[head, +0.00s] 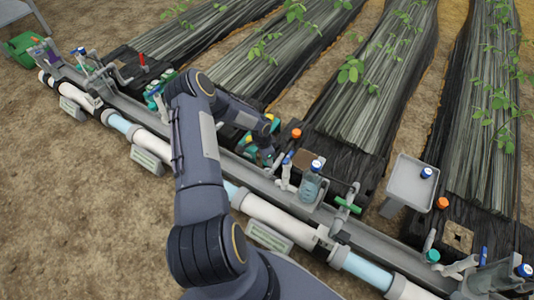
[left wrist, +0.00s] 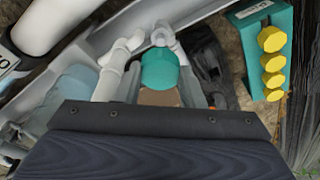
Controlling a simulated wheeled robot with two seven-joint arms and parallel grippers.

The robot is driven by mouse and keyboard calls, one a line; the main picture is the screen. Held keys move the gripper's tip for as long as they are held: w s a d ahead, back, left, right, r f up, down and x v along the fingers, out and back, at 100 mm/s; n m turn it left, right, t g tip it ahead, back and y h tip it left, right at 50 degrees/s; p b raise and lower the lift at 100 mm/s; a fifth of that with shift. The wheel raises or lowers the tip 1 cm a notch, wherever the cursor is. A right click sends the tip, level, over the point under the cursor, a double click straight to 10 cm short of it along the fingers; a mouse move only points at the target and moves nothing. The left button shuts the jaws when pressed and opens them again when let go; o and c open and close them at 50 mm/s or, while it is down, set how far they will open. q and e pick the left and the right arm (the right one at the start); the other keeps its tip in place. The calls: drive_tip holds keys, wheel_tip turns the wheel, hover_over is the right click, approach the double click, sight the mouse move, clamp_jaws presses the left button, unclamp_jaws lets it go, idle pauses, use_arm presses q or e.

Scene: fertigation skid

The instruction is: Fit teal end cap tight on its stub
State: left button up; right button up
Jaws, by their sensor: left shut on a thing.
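The teal end cap (left wrist: 158,70) is held at the front of my left gripper (left wrist: 160,95) in the left wrist view. White pipe fittings (left wrist: 165,36) stand right beyond the cap, close to its far edge. I cannot tell whether the cap touches a stub or sits on one. In the head view my left gripper (head: 262,156) is low over the grey channel, left of the orange cap (head: 297,134); my own arm partly hides the area. My right gripper is not in view.
A teal block with yellow knobs (left wrist: 272,62) stands right of the gripper. A clear blue-capped vessel (head: 311,187) and a green-handled valve (head: 347,204) are to the right along the channel. A grey tray (head: 405,185) stands farther right, with a blue cap (head: 427,173) on it.

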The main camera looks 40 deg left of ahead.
sight(267, 169)
use_arm(q)
drive_tip(key=n, duration=0.2)
drive_tip(key=shift+n, duration=0.4)
drive_tip(key=n+y, duration=0.1)
drive_tip(key=n, duration=0.3)
drive_tip(key=shift+d+f, duration=0.1)
drive_tip(key=shift+f, duration=0.05)
wheel_tip(267, 169, down, 3)
drive_tip(key=shift+b, duration=1.2)
drive_tip(key=shift+f, duration=0.15)
drive_tip(key=shift+f+b, duration=0.25)
drive_tip(key=shift+b, duration=0.2)
drive_tip(key=shift+f, duration=0.1)
drive_tip(key=shift+f+b, duration=0.4)
drive_tip(key=shift+b, duration=0.15)
drive_tip(key=shift+f, duration=0.1)
